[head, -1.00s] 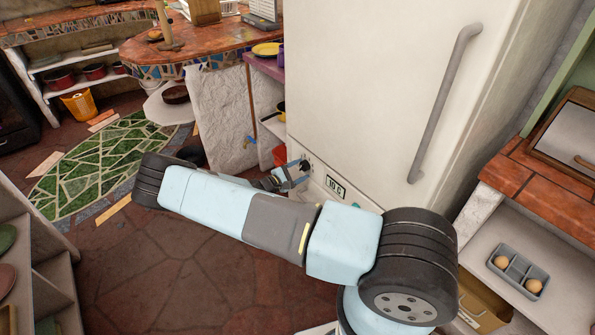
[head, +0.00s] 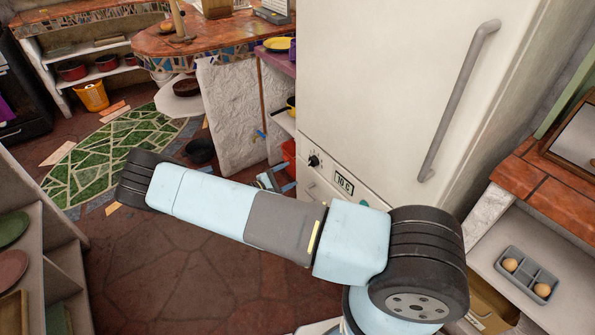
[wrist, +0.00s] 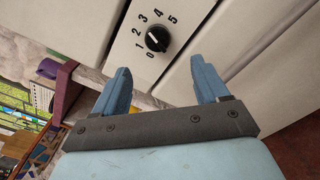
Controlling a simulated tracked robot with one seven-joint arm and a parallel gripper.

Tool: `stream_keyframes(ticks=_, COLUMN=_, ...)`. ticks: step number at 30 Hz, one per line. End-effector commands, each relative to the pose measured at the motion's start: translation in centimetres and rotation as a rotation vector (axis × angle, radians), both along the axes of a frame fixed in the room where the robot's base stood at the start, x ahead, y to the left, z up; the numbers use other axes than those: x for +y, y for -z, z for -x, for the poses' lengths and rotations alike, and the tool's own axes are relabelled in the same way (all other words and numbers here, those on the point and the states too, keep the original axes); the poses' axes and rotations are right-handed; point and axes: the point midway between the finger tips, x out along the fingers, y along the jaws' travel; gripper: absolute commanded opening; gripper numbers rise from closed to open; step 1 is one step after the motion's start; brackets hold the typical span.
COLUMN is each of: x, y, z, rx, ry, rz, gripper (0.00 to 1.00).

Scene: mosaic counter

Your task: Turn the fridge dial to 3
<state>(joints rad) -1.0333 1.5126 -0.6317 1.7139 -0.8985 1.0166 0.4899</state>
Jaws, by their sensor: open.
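The fridge dial (head: 314,160) is a black knob on the low white panel of the fridge (head: 385,80). In the wrist view the dial (wrist: 157,39) shows its numbers 0 to 5. A small white mark on the knob faces the upper left, roughly toward 2 or 3; I cannot tell exactly which. My gripper (wrist: 160,68) is open and empty, its blue fingers apart below the dial in that view. In the head view my gripper (head: 272,180) is low and left of the dial, apart from it.
The fridge's grey handle (head: 455,105) is high on the door. A counter (head: 215,38) stands behind on the left, and shelves with plates (head: 12,268) are at the near left. Open floor lies left of the fridge.

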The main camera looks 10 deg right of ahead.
Motion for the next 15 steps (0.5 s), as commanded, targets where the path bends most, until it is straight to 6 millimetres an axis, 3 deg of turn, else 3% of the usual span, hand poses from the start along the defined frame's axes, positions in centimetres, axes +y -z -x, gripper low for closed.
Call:
stream_keyframes(ticks=6, x=2.6, y=0.0, z=1.1, rx=0.000, ry=-0.001, rz=-0.002, gripper=0.74)
stream_keyframes(ticks=15, x=3.4, y=0.1, z=1.5, rx=0.000, ry=0.001, rz=-0.001, gripper=0.74)
